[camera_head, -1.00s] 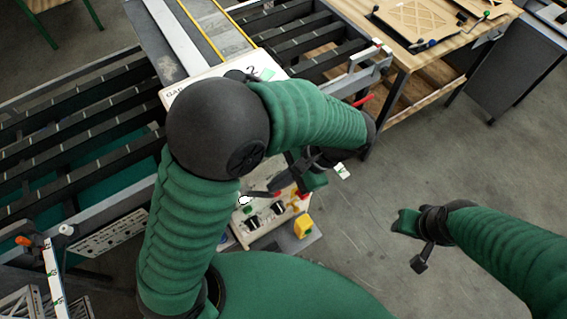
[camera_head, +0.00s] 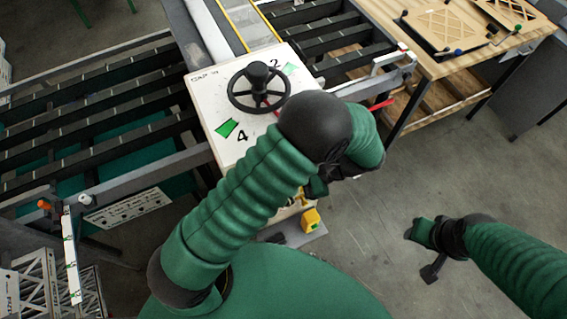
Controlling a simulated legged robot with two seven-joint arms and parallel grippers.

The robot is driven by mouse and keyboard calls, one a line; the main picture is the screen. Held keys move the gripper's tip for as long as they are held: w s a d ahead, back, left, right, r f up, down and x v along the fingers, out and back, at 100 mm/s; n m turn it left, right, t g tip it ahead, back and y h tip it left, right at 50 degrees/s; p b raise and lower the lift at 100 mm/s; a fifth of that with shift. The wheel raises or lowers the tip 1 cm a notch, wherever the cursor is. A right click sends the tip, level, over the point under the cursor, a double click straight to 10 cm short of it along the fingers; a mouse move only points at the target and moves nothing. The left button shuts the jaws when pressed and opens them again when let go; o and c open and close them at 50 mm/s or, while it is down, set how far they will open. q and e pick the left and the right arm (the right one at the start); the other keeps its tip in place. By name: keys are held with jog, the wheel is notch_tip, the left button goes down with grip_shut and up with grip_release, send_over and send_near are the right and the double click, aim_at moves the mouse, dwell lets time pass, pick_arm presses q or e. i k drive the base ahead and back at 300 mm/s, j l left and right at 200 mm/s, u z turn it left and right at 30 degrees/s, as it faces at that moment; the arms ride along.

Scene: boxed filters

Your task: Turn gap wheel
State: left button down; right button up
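The gap wheel (camera_head: 259,88) is a black handwheel with a knob. It sits on a white panel (camera_head: 209,92) marked with the numbers 2 and 4 and green patches. My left arm crosses the middle of the view, its dark elbow just right of and below the wheel. My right gripper (camera_head: 422,251) hangs over the floor at the right, far from the wheel. Its green and black fingertips appear apart with nothing between them.
Black slatted conveyor beds (camera_head: 100,100) lie left of the panel and behind it. A yellow block (camera_head: 310,219) is at the panel's lower end. A wooden table (camera_head: 462,62) with framed filters stands at back right. The floor at right is clear.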

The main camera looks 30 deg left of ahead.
aim_at(256, 72)
jog(key=i+l, duration=0.2)
jog(key=l, duration=0.2)
jog(key=i+l, duration=0.2)
jog(key=l, duration=0.15)
jog(key=i+l, duration=0.15)
jog(key=l, duration=0.25)
jog(key=z, duration=0.05)
